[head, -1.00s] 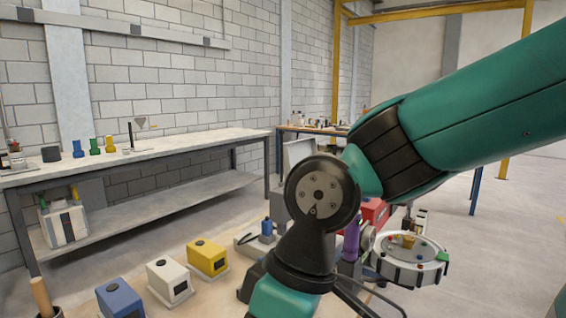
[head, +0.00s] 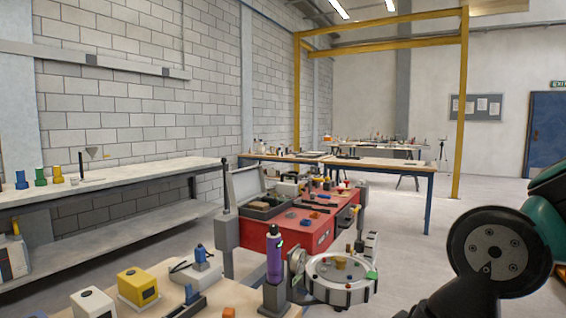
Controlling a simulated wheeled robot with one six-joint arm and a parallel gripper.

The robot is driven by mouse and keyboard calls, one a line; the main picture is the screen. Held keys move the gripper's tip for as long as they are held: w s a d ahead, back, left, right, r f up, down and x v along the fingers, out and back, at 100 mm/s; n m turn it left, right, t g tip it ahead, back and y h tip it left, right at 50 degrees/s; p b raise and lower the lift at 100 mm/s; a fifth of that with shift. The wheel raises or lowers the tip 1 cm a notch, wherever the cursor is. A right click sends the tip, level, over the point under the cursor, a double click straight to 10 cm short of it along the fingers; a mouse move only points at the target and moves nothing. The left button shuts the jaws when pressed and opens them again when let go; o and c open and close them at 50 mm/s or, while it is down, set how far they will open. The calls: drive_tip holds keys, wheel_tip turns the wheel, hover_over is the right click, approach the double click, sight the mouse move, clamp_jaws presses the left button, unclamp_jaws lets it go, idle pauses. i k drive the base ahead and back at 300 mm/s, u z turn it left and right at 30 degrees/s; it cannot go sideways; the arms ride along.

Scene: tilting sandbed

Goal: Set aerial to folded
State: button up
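I cannot pick out the aerial for certain. A thin dark upright rod with a round tip (head: 227,186) stands at the left corner of the red cart, but I cannot tell whether it is an aerial. The round white-rimmed sandbed (head: 322,292) sits at the front, right of a purple bottle-like piece (head: 274,262) on a dark stand. My gripper is outside the picture; only links of my arm show at the lower right.
A red cart (head: 258,236) with an open grey case (head: 247,184) and small parts stands behind the sandbed. Yellow (head: 137,286) and white (head: 92,303) boxes are on the near table. A long bench (head: 130,178) lines the left wall. Floor right of the cart is open.

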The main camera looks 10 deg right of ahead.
sight(224, 161)
drive_tip(key=z, duration=0.3)
drive_tip(key=i, duration=0.85)
drive_tip(key=u, duration=0.55)
